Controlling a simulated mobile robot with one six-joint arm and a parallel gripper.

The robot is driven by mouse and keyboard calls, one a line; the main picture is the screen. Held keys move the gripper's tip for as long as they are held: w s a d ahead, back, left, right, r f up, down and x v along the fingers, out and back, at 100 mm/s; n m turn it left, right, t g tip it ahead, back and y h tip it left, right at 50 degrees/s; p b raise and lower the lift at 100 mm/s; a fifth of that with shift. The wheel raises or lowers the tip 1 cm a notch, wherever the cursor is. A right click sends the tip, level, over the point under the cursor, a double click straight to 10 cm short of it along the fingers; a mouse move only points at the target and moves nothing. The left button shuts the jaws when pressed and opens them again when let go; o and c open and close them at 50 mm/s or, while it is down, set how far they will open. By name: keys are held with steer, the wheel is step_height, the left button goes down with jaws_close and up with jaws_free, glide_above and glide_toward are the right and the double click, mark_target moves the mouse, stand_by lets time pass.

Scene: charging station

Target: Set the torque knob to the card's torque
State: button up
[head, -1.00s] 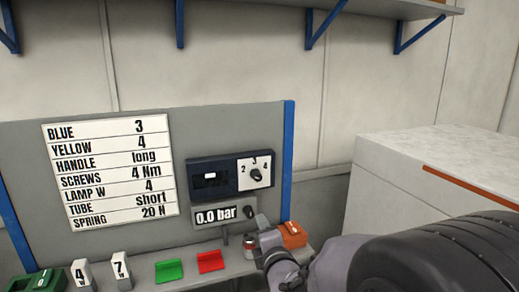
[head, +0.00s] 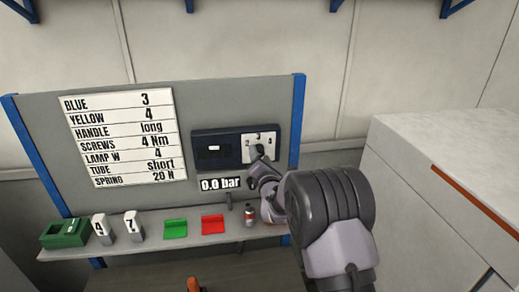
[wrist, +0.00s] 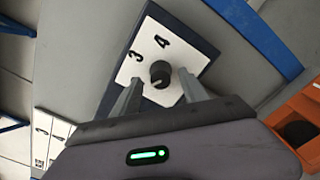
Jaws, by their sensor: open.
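The card (head: 122,136) hangs on the left of the grey board, and its SCREWS row reads 4 Nm. The torque knob (wrist: 160,72) is a small dark round knob on a white plate marked 2, 3, 4 in the head view; the wrist view shows 3 and 4. A pale mark shows on the knob's lower left in the wrist view; I cannot tell which number it points to. My gripper (wrist: 160,80) is open, with one finger on each side of the knob; contact cannot be told.
The shelf holds a green box (head: 64,234), white blocks, a green holder (head: 175,229), a red holder (head: 212,225) and a small canister (head: 250,216). A white cabinet (head: 425,200) stands right.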

steer(key=shift+w, duration=0.95)
steer(key=shift+s, duration=0.1)
jaws_close()
